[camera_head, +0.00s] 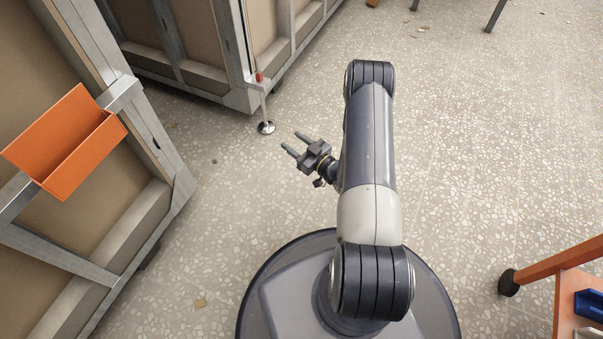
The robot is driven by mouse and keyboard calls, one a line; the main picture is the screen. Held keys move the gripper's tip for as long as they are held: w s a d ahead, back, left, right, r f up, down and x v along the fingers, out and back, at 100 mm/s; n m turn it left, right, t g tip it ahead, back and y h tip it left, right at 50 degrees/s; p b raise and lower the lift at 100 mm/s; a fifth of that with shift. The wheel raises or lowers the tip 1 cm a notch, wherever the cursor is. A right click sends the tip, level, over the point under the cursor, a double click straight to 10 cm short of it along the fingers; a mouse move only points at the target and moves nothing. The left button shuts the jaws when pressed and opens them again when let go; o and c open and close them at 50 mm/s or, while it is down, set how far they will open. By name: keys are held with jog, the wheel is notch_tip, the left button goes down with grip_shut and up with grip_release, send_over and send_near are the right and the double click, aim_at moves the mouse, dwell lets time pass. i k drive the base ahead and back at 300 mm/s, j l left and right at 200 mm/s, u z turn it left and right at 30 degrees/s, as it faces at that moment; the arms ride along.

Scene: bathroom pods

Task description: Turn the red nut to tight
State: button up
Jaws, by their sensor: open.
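The red nut (259,77) is small in the view, on a thin upright metal rod (263,103) at the corner of the far framed pod. The rod ends below in a round shiny foot (266,127) on the floor. My gripper (293,145) is open and empty, its two fingers pointing left and slightly up in the picture. It is apart from the rod, to the right of and below the foot in the picture. The nut's thread and how tightly it sits are too small to tell.
An orange bin (82,157) hangs on the near pod's metal frame (165,150) at left. The far pod (190,72) stands at the top. An orange-framed cart (562,262) with a black caster is at lower right. The speckled floor (470,130) at right is mostly clear.

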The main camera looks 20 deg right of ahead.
aim_at(259, 77)
jog(key=k+j, duration=0.1)
jog(key=i+l+z, duration=0.1)
jog(key=i, duration=0.35)
jog(key=i+l+z, duration=0.1)
jog(key=i+l, duration=0.15)
jog(key=i, duration=0.2)
jog(key=i+l, duration=0.1)
jog(key=i, duration=0.35)
jog(key=l+z, duration=0.05)
